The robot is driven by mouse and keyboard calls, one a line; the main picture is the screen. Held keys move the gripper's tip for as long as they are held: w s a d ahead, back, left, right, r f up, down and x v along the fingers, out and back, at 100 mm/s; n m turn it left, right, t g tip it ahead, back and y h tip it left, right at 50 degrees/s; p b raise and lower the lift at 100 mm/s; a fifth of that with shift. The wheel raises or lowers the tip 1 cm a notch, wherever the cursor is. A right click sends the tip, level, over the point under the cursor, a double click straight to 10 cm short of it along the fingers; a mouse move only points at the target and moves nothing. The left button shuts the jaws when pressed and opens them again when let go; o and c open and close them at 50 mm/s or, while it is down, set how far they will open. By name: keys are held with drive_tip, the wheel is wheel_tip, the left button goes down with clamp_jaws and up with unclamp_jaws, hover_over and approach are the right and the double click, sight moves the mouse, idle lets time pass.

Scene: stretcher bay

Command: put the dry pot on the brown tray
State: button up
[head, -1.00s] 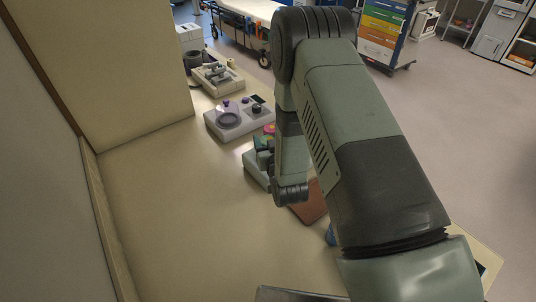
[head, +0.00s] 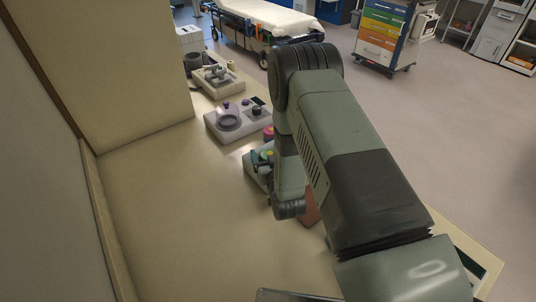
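The brown tray (head: 312,210) lies on the bench, and only a small strip of it shows beside my arm. My arm covers the rest of it. I cannot pick out the dry pot; a small pink and yellow object (head: 268,133) shows behind my arm, but I cannot tell what it is.
The bench's left part (head: 180,220) is clear. A metal-edged item (head: 285,296) lies at the front.

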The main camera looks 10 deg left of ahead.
drive_tip(key=shift+s, duration=0.1)
drive_tip(key=v, duration=1.1)
drive_tip(key=w+d+r+m+g+h, duration=0.15)
drive_tip(key=w+r, duration=0.25)
drive_tip(key=r, duration=0.4)
drive_tip(key=w+d+r+g+h, duration=0.15)
drive_tip(key=w+r, duration=0.25)
drive_tip(key=r, duration=0.5)
drive_tip(key=s+d+r+g+h, duration=0.1)
drive_tip(key=s+d+r, duration=0.4)
drive_tip(key=s+r, duration=0.2)
drive_tip(key=s+d+r+m+g+h, duration=0.1)
drive_tip(key=s+d+r+g, duration=0.1)
drive_tip(key=s+d+r, duration=0.2)
drive_tip(key=s+r, duration=0.3)
drive_tip(key=r, duration=0.2)
drive_tip(key=shift+d+r+g+h, duration=0.25)
drive_tip(key=shift+d+g+h, duration=0.05)
drive_tip(key=shift+d, duration=0.05)
drive_tip(key=s+d+r+g, duration=0.1)
drive_tip(key=s, duration=0.4)
drive_tip(key=s+d+r+m+g, duration=0.1)
drive_tip(key=s, duration=0.4)
drive_tip(key=s+d+r, duration=0.1)
drive_tip(key=s, duration=0.4)
drive_tip(key=shift+s+d+r+m+g+h, duration=0.15)
drive_tip(key=shift+s+r+m+g+h, duration=0.05)
drive_tip(key=shift+m+g+h, duration=0.2)
drive_tip(key=shift+w, duration=0.1)
